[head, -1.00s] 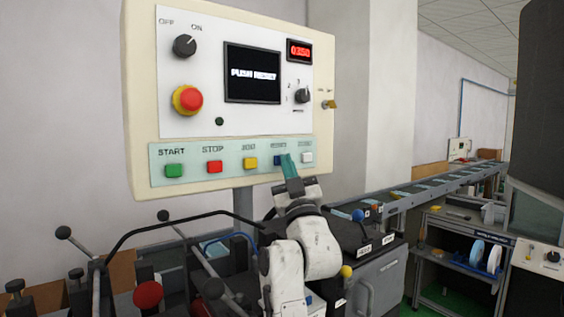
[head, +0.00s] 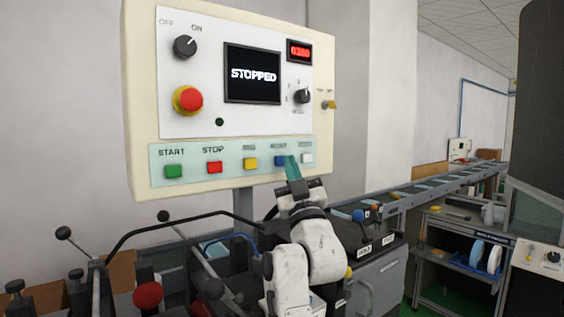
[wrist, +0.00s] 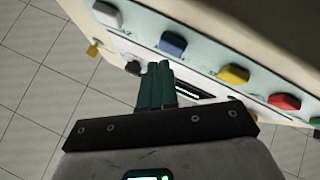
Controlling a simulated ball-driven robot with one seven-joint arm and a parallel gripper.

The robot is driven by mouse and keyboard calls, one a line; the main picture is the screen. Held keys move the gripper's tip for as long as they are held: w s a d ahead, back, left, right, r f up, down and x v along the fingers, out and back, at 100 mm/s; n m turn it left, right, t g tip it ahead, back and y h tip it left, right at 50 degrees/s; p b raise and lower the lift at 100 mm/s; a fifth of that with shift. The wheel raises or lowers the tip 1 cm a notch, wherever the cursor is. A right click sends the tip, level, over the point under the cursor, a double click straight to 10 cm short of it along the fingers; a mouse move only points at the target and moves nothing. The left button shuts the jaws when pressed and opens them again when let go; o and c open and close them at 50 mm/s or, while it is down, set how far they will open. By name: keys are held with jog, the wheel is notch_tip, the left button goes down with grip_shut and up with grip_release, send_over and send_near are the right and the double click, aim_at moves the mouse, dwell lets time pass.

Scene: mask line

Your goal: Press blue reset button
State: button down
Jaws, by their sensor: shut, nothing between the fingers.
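The blue reset button (head: 280,160) is on the pale green strip at the bottom of the cream control panel (head: 143,100), between the yellow and white buttons. It also shows in the wrist view (wrist: 173,43). My gripper (head: 291,165) is shut and empty, its teal fingers pointing up just right of the blue button in the head view. In the wrist view the fingertips (wrist: 160,68) lie just below the blue button with a small gap visible. The panel screen (head: 252,74) reads "STOPPED".
On the same strip are green START (head: 174,171), red STOP (head: 215,167), yellow (head: 250,163) and white (head: 307,158) buttons. A red emergency knob (head: 188,99) sits above. A bent black bar (head: 180,219) and levers stand below. A conveyor (head: 420,188) runs back right.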

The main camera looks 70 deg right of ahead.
jog(key=shift+s+a, duration=0.1)
jog(key=shift+s, duration=0.05)
jog(key=s+a, duration=0.1)
jog(key=s, duration=0.1)
jog(key=s+a, duration=0.1)
jog(key=s, duration=0.1)
jog(key=shift+s+a, duration=0.1)
jog(key=shift+a, duration=0.2)
dwell(0.3)
dwell(0.9)
